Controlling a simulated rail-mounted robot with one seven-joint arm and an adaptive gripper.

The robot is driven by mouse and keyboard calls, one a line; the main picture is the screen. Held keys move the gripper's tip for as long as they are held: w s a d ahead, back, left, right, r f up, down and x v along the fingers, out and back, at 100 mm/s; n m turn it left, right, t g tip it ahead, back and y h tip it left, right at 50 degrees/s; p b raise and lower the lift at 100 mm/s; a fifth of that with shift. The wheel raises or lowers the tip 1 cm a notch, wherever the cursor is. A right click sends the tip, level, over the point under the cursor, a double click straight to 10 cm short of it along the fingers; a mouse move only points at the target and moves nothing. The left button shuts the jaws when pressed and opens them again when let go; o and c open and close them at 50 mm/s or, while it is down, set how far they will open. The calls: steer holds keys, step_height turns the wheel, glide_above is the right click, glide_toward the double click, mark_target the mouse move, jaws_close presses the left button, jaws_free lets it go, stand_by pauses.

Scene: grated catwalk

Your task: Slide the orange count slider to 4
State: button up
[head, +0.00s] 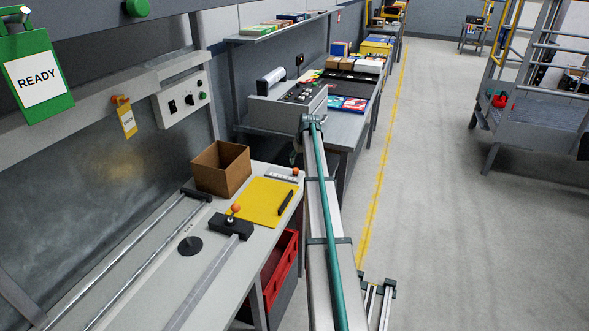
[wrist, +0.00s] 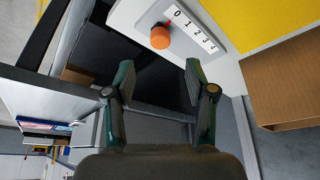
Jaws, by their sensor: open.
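The orange count slider (wrist: 161,37) is a round orange knob beside a white scale (wrist: 196,30) numbered 0 to 4. Its red pointer appears to be by the 0. In the head view the same orange knob (head: 295,171) stands on the small scale plate (head: 280,174) at the bench's right edge. In the wrist view my gripper (wrist: 160,76) is open, with its two dark green fingers apart and nothing between them. The knob is above the gap between the fingertips in the picture, not touched by either. The fingertips cannot be made out in the head view.
A yellow sheet (head: 262,200) with a black pen and an open cardboard box (head: 221,168) are close to the slider. A black carriage (head: 232,228) with another orange knob sits on a bench rail. A red crate (head: 280,268) is below the bench edge.

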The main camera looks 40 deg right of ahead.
mark_target(296, 170)
steer(key=p+x, duration=0.2)
steer(key=x, duration=0.5)
steer(key=shift+w+f, duration=0.2)
steer(key=shift+f, duration=0.15)
jaws_close()
